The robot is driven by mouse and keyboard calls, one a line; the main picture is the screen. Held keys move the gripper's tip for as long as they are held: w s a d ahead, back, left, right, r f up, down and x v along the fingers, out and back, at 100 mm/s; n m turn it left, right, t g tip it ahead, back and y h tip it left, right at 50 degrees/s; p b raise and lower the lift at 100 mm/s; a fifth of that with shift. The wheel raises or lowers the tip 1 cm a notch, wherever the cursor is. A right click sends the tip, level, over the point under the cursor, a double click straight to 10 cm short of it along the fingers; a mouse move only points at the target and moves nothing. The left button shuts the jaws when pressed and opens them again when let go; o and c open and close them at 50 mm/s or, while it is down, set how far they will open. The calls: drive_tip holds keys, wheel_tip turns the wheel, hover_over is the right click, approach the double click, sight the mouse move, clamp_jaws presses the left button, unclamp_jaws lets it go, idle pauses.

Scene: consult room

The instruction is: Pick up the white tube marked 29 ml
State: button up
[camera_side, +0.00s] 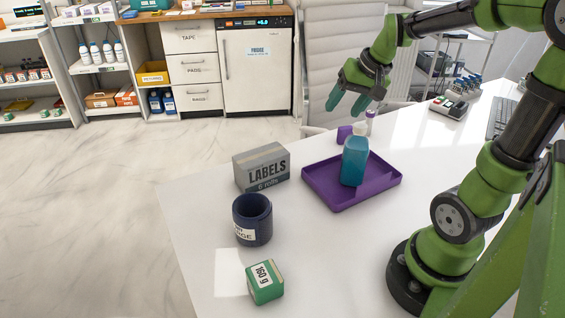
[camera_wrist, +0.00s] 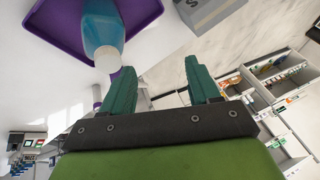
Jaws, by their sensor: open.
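A small white tube with purple on it (camera_side: 370,121) stands on the white table behind the purple tray; no 29 ml mark is readable on it. What looks like the same tube shows partly in the wrist view (camera_wrist: 97,95), left of my fingers. My gripper (camera_side: 347,104) has its two teal fingers apart with nothing between them. It hangs in the air above the table's far edge, to the left of the tube in the side view. The fingers also show in the wrist view (camera_wrist: 159,68).
A teal bottle (camera_side: 355,162) stands in the purple tray (camera_side: 337,202), close to the tube. A small purple object (camera_side: 344,133) is beside the tube. A grey labels box (camera_side: 262,168), dark blue jar (camera_side: 252,221) and green box (camera_side: 265,283) stand to the left and front.

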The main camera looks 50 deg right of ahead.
drive_tip(key=d+f, duration=0.3)
drive_tip(key=d, duration=1)
drive_tip(key=n+g+h, duration=0.1)
drive_tip(key=g+h, duration=0.1)
approach(368, 121)
drive_tip(key=s+r, duration=0.3)
drive_tip(key=s, duration=0.1)
drive_tip(key=w+d+r+n, duration=0.1)
drive_tip(key=w+d+n, duration=0.1)
drive_tip(key=n, duration=0.1)
drive_tip(key=shift+t, duration=0.4)
drive_tip(key=x, duration=1)
drive_tip(key=shift+a, duration=0.25)
drive_tip(key=shift+a+x, duration=0.15)
drive_tip(key=shift+x, duration=0.8)
drive_tip(key=shift+a+x, duration=0.15)
drive_tip(key=shift+x, duration=0.75)
drive_tip(key=shift+a+x, duration=0.2)
drive_tip(key=shift+x, duration=0.75)
drive_tip(key=shift+d, duration=0.1)
drive_tip(key=c, duration=1)
drive_tip(key=shift+r, duration=0.1)
